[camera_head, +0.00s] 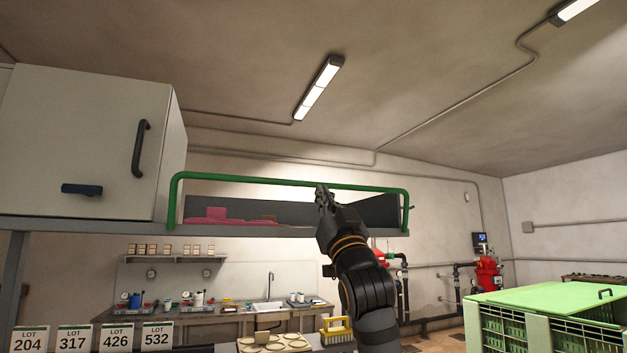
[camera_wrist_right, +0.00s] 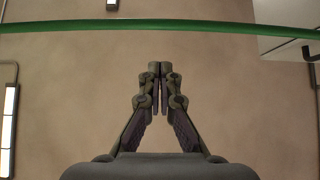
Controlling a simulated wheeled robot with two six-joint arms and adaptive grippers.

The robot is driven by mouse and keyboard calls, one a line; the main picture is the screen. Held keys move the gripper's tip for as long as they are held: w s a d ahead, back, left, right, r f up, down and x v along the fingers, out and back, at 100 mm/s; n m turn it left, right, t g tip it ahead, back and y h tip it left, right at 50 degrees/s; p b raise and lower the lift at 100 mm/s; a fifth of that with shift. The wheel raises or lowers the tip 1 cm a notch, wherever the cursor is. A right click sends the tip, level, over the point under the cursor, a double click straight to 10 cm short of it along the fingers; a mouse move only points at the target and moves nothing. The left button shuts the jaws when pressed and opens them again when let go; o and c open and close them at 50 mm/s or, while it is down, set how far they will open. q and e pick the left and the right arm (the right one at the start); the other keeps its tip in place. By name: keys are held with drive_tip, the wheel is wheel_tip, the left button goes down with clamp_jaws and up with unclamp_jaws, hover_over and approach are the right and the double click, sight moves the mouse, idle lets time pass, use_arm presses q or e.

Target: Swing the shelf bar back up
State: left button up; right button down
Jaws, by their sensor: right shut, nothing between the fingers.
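The green shelf bar (camera_head: 245,179) stands upright along the front edge of the shelf (camera_head: 250,231) in the head view, with its ends at the shelf's left and right. In the right wrist view the green bar (camera_wrist_right: 90,28) runs across the top of the picture, past the fingertips. My right gripper (camera_head: 322,190) is shut and empty, pointing up in front of the bar's top rail near its right half. It also shows in the wrist view (camera_wrist_right: 160,68), with its fingertips together below the bar there. I cannot tell whether it touches the bar. My left gripper is not in view.
A white cabinet (camera_head: 85,140) with dark handles is at the left. Behind the bar lie pink items (camera_head: 215,214) on the shelf. Below are lot cards (camera_head: 73,339), a bench with a sink (camera_head: 267,306), and a green crate (camera_head: 545,320) at the right.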

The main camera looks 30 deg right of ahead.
sight(309, 185)
drive_tip(key=shift+g, duration=0.7)
drive_tip(key=p+x, duration=0.4)
drive_tip(key=x, duration=0.1)
drive_tip(key=w+f+p+x, duration=0.1)
drive_tip(key=p+x, duration=0.1)
drive_tip(key=x, duration=0.1)
drive_tip(key=shift+w, duration=0.15)
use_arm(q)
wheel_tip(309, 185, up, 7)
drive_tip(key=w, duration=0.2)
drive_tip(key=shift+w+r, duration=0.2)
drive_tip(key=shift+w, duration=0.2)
use_arm(e)
drive_tip(key=shift+w+f, duration=0.2)
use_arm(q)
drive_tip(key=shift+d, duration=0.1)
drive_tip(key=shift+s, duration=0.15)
use_arm(e)
drive_tip(key=shift+w, duration=0.1)
